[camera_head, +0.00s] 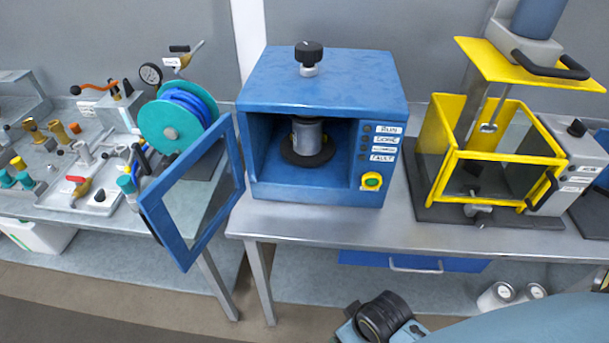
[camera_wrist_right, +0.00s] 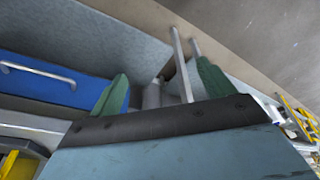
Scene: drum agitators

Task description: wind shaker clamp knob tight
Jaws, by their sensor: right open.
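The shaker is a blue box (camera_head: 320,80) on the metal bench, with a black clamp knob (camera_head: 309,50) on a short silver stem on its top. A grey can (camera_head: 307,134) stands inside on a black round plate (camera_head: 307,157), directly below the knob. The shaker's framed door (camera_head: 178,225) is swung open to the left. How tight the clamp sits cannot be told. My right gripper (camera_wrist_right: 160,88) shows in the right wrist view with its green fingers apart and nothing between them, low by the bench's underside. My left gripper is not in view.
A yellow-framed mixer (camera_head: 500,153) stands right of the shaker. A teal reel (camera_head: 178,118) and valves crowd the left bench. A blue drawer (camera_head: 415,262) hangs under the bench; it also shows in the right wrist view (camera_wrist_right: 60,80). Grey cans (camera_head: 495,296) stand below.

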